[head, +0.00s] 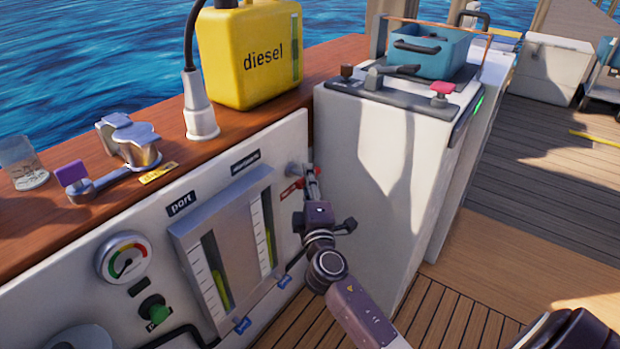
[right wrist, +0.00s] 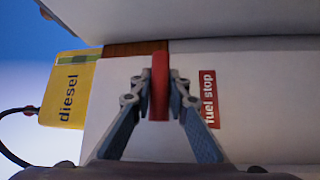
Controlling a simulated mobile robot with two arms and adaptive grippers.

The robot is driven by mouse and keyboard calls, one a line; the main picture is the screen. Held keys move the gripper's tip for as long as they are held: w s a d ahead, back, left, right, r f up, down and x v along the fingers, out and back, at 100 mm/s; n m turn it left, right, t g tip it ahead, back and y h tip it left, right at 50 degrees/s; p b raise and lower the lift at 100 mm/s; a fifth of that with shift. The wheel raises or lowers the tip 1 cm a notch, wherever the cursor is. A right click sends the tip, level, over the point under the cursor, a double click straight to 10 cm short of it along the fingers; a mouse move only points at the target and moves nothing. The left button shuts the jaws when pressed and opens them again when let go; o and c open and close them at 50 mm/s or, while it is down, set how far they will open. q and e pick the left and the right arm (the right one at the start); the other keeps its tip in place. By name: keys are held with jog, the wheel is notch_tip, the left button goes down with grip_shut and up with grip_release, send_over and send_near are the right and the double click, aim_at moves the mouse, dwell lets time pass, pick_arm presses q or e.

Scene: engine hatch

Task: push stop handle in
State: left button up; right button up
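The red stop handle (right wrist: 159,88) stands out from the white panel beside a red "fuel stop" label (right wrist: 208,98). In the head view only a little red of the handle (head: 316,170) shows at the panel's far end, near the white cabinet. My right gripper (right wrist: 159,92) has one finger on each side of the handle, and both fingertips appear to touch it. In the head view the right gripper (head: 311,178) reaches the panel from the front right and hides most of the handle. How far the handle stands out is hard to tell. My left gripper is not in view.
A white cabinet (head: 375,170) stands close to the right of my right gripper. The panel has sight gauges (head: 225,250), a round dial (head: 124,257) and a green knob (head: 153,309). A yellow diesel can (head: 245,60) stands on the wooden ledge above. Open deck lies right.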

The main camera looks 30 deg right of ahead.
jog(key=o, duration=0.5)
jog(key=shift+w+a, duration=0.1)
jog(key=shift+w, duration=0.15)
jog(key=shift+c, duration=0.2)
jog(key=v, duration=1.2)
